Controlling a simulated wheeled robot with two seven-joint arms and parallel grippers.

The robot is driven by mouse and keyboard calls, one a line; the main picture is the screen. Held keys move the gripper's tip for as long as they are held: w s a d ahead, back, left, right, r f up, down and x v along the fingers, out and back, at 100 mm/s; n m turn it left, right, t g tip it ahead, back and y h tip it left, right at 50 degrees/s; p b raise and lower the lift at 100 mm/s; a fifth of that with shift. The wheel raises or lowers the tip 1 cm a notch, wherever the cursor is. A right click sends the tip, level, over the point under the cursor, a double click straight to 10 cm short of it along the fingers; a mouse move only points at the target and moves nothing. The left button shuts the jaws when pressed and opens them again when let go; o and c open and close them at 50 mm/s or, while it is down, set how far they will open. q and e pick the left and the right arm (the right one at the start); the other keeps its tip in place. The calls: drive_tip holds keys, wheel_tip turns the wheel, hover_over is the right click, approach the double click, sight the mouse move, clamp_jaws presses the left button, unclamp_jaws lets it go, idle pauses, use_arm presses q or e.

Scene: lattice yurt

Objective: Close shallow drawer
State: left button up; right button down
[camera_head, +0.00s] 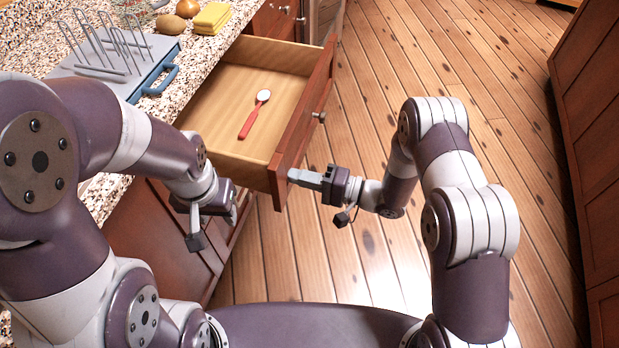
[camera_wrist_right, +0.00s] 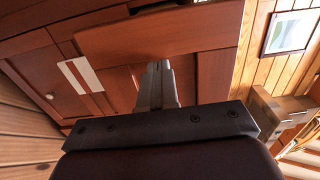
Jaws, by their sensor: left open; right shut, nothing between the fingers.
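The shallow drawer (camera_head: 309,118) is pulled out from under the counter.
On the speckled counter (camera_head: 30,55) stand a blue-grey board with a wire rack (camera_head: 110,55), a brown round item (camera_head: 187,8) and yellow sponges (camera_head: 212,18). Cabinets (camera_head: 585,170) line the right side. The plank floor between is clear.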

sight(245, 165)
drive_tip(key=b+x, duration=0.2)
drive_tip(key=x, duration=1.1)
drive_tip(key=shift+a+f, duration=0.15)
drive_tip(key=shift+a, duration=0.1)
drive_tip(key=b+x, duration=0.6)
drive_tip(key=x, duration=0.9)
drive_tip(key=shift+w+a, duration=0.15)
drive_tip(key=shift+r, duration=0.4)
drive_tip(key=shift+r, duration=0.1)
